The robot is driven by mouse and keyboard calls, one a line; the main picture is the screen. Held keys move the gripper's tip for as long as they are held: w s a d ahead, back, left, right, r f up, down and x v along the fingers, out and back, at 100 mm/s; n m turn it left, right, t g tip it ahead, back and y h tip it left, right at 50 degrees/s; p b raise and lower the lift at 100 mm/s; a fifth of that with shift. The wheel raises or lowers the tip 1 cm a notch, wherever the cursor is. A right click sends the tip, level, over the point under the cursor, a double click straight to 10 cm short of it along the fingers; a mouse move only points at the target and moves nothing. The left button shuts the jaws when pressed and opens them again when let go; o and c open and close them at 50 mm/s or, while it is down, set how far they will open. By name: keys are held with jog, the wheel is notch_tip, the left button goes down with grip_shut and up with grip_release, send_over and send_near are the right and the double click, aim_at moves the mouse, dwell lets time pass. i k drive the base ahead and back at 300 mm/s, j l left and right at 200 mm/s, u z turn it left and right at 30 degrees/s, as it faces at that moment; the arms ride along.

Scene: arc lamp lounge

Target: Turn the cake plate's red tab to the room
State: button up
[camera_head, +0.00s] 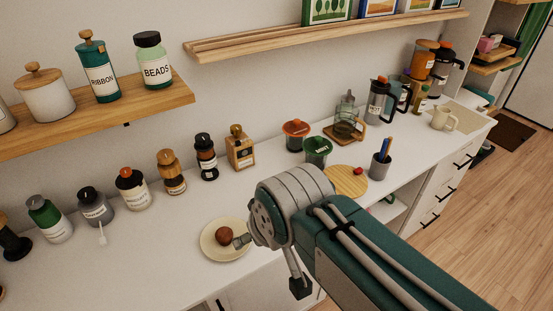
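A cream plate (214,250) lies near the counter's front edge, with a round brown cake-like piece (224,236) on it. I see no red tab on this plate, and its right side is partly hidden by my arm. A round wooden board (345,186) further right carries a small red piece (358,170) near its far edge; I cannot tell whether that is a tab. My gripper (270,262) is mostly hidden by my arm. A grey end part shows at the plate's right edge and a dark one lower right. Contact and finger opening cannot be judged.
Behind stand red (296,135) and green (317,150) tubs, a pen cup (381,164) and a glass jar (345,125). Several labelled jars line the wall at left. A wooden shelf (95,112) overhangs the left side.

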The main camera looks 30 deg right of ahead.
aim_at(349, 181)
jog(key=k+l+z, duration=0.15)
jog(key=z, duration=0.3)
jog(key=l+z, duration=0.5)
jog(key=k+j, duration=0.05)
